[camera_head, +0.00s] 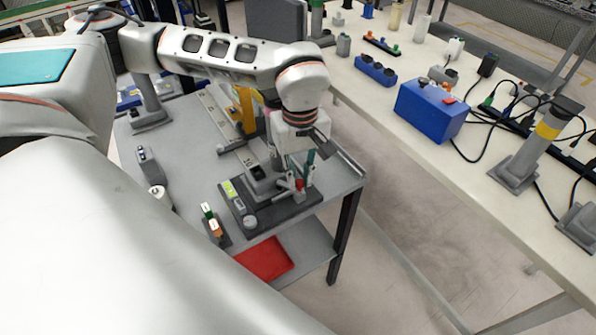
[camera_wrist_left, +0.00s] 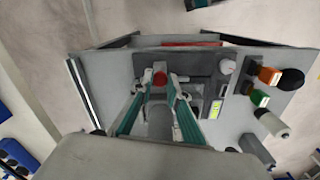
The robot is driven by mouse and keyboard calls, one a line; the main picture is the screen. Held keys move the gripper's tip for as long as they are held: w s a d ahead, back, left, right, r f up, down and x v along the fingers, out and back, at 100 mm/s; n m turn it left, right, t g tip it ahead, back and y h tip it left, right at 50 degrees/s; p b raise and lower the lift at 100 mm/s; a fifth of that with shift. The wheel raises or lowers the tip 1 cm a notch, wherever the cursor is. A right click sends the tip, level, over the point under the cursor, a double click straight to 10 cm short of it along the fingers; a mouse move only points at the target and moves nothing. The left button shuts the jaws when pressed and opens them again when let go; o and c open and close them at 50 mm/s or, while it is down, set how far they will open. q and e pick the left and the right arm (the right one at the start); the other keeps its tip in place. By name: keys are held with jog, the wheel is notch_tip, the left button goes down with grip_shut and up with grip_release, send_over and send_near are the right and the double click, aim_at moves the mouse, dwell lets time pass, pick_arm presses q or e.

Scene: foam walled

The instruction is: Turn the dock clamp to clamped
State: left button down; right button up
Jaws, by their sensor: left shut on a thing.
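The dock clamp, on a dark base plate (camera_head: 245,226), stands near the front right corner of a grey cart; its plate also shows in the wrist view (camera_wrist_left: 205,66). The clamp has a grey body (camera_head: 262,180) and a red knob (camera_head: 299,184). The knob appears in the wrist view (camera_wrist_left: 160,79) between my fingertips. My left gripper (camera_head: 296,175) reaches down over the clamp and is shut on its handle; its teal-edged fingers (camera_wrist_left: 159,88) stand on both sides of it. The wrist partly hides the clamp, and its exact turn is unclear. My right gripper is not in view.
Small green and orange connectors (camera_head: 212,222) stand left of the clamp plate. A yellow fixture (camera_head: 246,110) stands behind it. A red tray (camera_head: 264,259) lies on the lower shelf. A long table with a blue box (camera_head: 430,110) and cables lies right, across a floor gap.

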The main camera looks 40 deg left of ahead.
aim_at(300, 182)
pick_arm(q)
jog(key=m+p, duration=0.1)
jog(key=m, duration=0.1)
jog(key=shift+r+m, duration=0.15)
jog(key=shift+m, duration=0.15)
jog(key=shift+m+p, duration=0.3)
jog(key=shift+m, duration=0.1)
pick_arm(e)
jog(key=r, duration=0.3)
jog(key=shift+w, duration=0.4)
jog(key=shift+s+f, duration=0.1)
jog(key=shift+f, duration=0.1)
pick_arm(q)
jog(key=c, duration=1.9)
grip_release()
notch_tip(300, 182, up, 12)
jog(key=shift+f, duration=0.1)
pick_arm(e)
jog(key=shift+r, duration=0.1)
